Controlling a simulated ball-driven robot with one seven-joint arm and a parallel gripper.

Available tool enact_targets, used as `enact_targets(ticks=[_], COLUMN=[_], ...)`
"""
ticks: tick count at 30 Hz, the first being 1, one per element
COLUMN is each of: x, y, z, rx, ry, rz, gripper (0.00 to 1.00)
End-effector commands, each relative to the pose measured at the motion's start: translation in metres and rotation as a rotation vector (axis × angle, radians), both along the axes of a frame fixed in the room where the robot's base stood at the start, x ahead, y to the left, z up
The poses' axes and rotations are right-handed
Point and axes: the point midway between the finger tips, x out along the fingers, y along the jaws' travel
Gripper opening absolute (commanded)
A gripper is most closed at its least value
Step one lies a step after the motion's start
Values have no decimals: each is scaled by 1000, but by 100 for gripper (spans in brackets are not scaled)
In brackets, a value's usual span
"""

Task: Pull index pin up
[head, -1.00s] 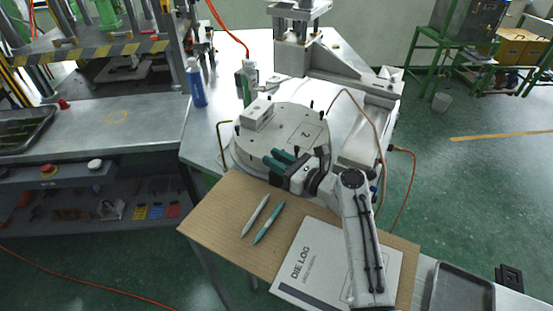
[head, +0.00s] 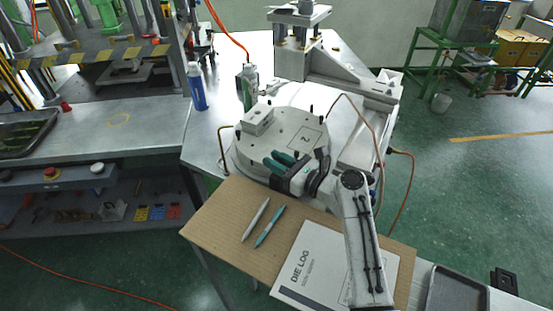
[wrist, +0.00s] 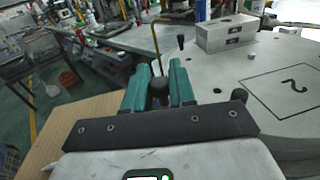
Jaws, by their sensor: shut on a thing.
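The index pin shows in the wrist view as a dark round knob (wrist: 158,88) between the two green fingers. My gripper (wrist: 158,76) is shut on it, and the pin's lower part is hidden. In the head view my gripper (head: 271,157) reaches over the near edge of the round grey turntable (head: 285,125), and the fingers hide the pin there.
A pale block (head: 258,120) sits on the turntable, with an injector head (head: 300,15) behind. A cardboard sheet (head: 215,220) in front holds two pens and a DIE LOG binder (head: 320,265). Blue (head: 197,88) and green (head: 249,90) bottles stand behind left.

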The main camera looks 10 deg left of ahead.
Motion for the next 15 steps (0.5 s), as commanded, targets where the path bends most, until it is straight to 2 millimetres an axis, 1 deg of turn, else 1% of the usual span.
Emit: enact_targets(ticks=[1, 5, 6, 12, 15], x=[2, 2, 2, 2, 2], y=[0, 0, 0, 0, 0], z=[7, 8, 9, 7, 6], rx=[7, 8, 9, 8, 6], ry=[-11, -12, -13, -11, -10], rz=[-1, 0, 0, 0, 0], gripper=[0, 0, 26, 44, 44])
